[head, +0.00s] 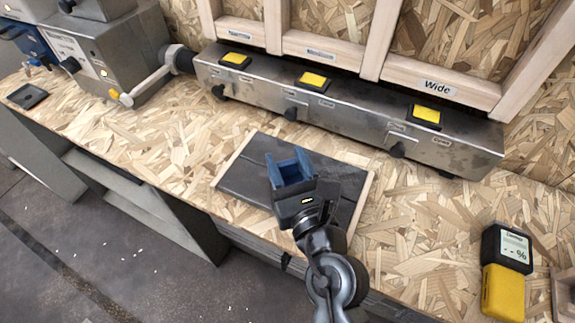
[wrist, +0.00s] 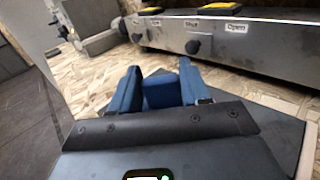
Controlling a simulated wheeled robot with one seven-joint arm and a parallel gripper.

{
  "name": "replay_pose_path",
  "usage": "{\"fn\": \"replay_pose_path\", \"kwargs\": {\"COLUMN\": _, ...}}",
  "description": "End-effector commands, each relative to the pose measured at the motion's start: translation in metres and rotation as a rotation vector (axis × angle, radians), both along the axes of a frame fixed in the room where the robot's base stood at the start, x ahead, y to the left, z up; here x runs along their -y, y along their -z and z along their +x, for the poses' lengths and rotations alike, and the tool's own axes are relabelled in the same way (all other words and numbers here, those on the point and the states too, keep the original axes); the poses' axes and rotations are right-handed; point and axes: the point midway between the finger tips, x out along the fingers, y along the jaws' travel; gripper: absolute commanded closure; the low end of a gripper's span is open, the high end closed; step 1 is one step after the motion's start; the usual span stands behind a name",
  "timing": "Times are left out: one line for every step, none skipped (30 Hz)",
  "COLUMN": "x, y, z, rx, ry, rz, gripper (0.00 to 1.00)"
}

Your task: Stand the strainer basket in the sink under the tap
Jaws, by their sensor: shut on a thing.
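I see no strainer basket, sink or tap that I can make out in either view. My gripper (head: 289,171) has blue fingers and is over a dark grey panel with pale wooden side strips (head: 262,150) on the bench. In the wrist view my gripper (wrist: 159,80) is shut on a blue piece (wrist: 161,93) between the fingers. Its colour matches the fingers, so its outline is hard to tell. I cannot tell whether it touches the panel.
A long metal box (head: 345,112) with yellow-topped switches and knobs runs along the back. A metal machine with a crank arm (head: 150,82) stands at left. A black and yellow meter (head: 505,270) lies at right. The chipboard bench (head: 185,135) is mostly clear between them.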

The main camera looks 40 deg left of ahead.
Motion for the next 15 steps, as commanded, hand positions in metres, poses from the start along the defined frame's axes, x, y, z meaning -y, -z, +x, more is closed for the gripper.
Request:
{"fn": "replay_pose_path", "kwargs": {"x": -0.0001, "y": -0.0012, "z": 0.0001, "rx": 0.001, "ry": 0.000, "rz": 0.001, "gripper": 1.00}}
{"fn": "replay_pose_path", "kwargs": {"x": 0.0000, "y": -0.0014, "z": 0.0000, "rx": 0.001, "ry": 0.000, "rz": 0.001, "gripper": 1.00}}
{"fn": "replay_pose_path", "kwargs": {"x": 0.0000, "y": -0.0015, "z": 0.0000, "rx": 0.001, "ry": 0.000, "rz": 0.001, "gripper": 1.00}}
{"fn": "replay_pose_path", "kwargs": {"x": 0.0000, "y": -0.0015, "z": 0.0000, "rx": 0.001, "ry": 0.000, "rz": 0.001, "gripper": 1.00}}
{"fn": "replay_pose_path", "kwargs": {"x": 0.0000, "y": -0.0015, "z": 0.0000, "rx": 0.001, "ry": 0.000, "rz": 0.001, "gripper": 1.00}}
{"fn": "replay_pose_path", "kwargs": {"x": 0.0000, "y": -0.0010, "z": 0.0000, "rx": 0.001, "ry": 0.000, "rz": 0.001, "gripper": 1.00}}
{"fn": "replay_pose_path", "kwargs": {"x": 0.0000, "y": -0.0002, "z": 0.0000, "rx": 0.001, "ry": 0.000, "rz": 0.001, "gripper": 1.00}}
{"fn": "replay_pose_path", "kwargs": {"x": 0.0000, "y": 0.0009, "z": 0.0000, "rx": 0.000, "ry": 0.000, "rz": 0.001, "gripper": 1.00}}
{"fn": "replay_pose_path", "kwargs": {"x": 0.0000, "y": 0.0023, "z": 0.0000, "rx": 0.000, "ry": 0.000, "rz": 0.001, "gripper": 1.00}}
{"fn": "replay_pose_path", "kwargs": {"x": -0.0001, "y": 0.0023, "z": -0.0001, "rx": 0.000, "ry": 0.000, "rz": 0.001, "gripper": 0.53}}
{"fn": "replay_pose_path", "kwargs": {"x": -0.0001, "y": 0.0014, "z": -0.0001, "rx": 0.000, "ry": 0.000, "rz": 0.001, "gripper": 0.50}}
{"fn": "replay_pose_path", "kwargs": {"x": -0.0001, "y": 0.0014, "z": -0.0001, "rx": 0.000, "ry": 0.000, "rz": 0.001, "gripper": 0.46}}
{"fn": "replay_pose_path", "kwargs": {"x": 0.0000, "y": 0.0014, "z": -0.0002, "rx": -0.001, "ry": 0.000, "rz": 0.001, "gripper": 0.43}}
{"fn": "replay_pose_path", "kwargs": {"x": 0.0000, "y": 0.0014, "z": -0.0002, "rx": -0.001, "ry": 0.000, "rz": 0.001, "gripper": 0.41}}
{"fn": "replay_pose_path", "kwargs": {"x": 0.0000, "y": 0.0014, "z": -0.0002, "rx": -0.001, "ry": -0.001, "rz": 0.001, "gripper": 0.37}}
